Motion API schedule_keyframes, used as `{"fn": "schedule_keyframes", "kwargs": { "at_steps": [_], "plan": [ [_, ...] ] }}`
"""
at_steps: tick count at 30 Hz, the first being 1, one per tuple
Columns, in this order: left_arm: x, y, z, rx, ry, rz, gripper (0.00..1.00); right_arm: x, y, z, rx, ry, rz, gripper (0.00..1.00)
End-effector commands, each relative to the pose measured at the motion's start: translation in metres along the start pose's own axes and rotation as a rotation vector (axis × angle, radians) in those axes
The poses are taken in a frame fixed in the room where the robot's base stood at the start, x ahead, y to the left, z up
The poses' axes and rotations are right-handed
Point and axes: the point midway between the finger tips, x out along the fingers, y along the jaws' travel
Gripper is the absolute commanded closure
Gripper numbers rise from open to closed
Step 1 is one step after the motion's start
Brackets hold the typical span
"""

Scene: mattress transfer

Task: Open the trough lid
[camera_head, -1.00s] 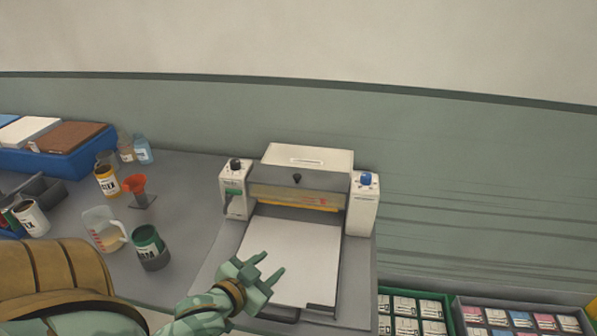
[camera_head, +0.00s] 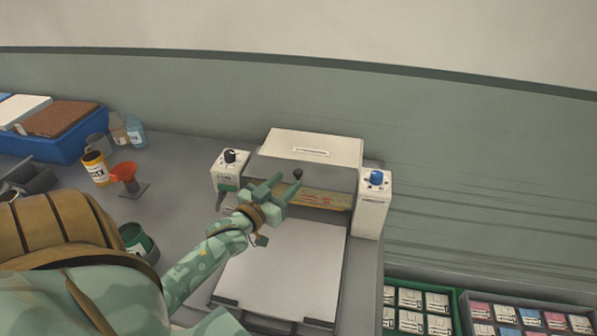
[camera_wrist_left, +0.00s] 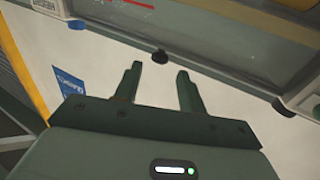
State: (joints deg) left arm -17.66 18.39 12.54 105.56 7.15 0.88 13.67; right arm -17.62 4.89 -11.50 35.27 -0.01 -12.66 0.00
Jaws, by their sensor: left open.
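The printing machine (camera_head: 318,148) stands on the bench with a grey lid (camera_head: 270,170) across its front, which looks closed. A small black knob (camera_head: 297,174) sits on the lid. My left gripper (camera_head: 284,188) is open and empty, in front of the lid with its fingertips close to the knob. Whether they touch it, I cannot tell. In the left wrist view the two fingers (camera_wrist_left: 160,72) stand apart, pointing towards a dark rounded piece (camera_wrist_left: 160,56) at the edge of a grey panel. My right gripper is not in view.
A white sheet (camera_head: 285,275) lies on the machine's bed below my arm. Control boxes with a black dial (camera_head: 230,156) and a blue dial (camera_head: 376,177) flank the lid.

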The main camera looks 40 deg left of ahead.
Motion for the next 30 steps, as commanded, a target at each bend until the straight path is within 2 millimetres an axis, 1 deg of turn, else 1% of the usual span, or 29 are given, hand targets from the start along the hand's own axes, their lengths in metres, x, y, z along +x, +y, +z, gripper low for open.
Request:
{"fn": "schedule_keyframes", "kwargs": {
  "at_steps": [1,3,6,9,13,20,21,23,24,25,26,30],
  "plan": [
    [0.013,0.000,0.000,0.001,0.002,0.000,0.59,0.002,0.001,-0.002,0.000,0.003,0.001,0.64],
    [0.027,0.000,0.001,0.000,0.001,0.000,0.59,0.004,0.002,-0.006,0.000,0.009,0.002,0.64],
    [0.044,0.000,0.000,0.000,0.001,0.000,0.59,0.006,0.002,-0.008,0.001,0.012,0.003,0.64],
    [0.055,0.000,0.001,0.000,-0.001,0.000,0.59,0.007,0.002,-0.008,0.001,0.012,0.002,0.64],
    [0.062,0.000,0.001,0.000,-0.001,0.000,0.59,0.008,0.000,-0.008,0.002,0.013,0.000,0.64],
    [0.063,0.000,0.000,0.000,-0.002,0.000,0.59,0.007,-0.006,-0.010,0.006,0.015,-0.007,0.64],
    [0.063,0.000,0.000,0.000,-0.002,0.000,0.62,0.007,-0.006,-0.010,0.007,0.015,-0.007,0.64],
    [0.063,0.000,0.000,0.000,-0.002,0.000,0.79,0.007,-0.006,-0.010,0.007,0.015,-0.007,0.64],
    [0.063,0.000,0.000,0.000,-0.002,0.000,0.90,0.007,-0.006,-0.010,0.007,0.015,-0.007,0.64],
    [0.063,0.000,0.000,0.000,-0.002,0.000,0.98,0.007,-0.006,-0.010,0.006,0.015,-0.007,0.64],
    [0.063,0.000,0.000,0.000,-0.002,0.000,1.00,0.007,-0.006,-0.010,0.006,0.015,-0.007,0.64],
    [0.063,0.000,0.000,-0.001,-0.003,0.000,1.00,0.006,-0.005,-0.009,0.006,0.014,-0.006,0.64]
  ]
}}
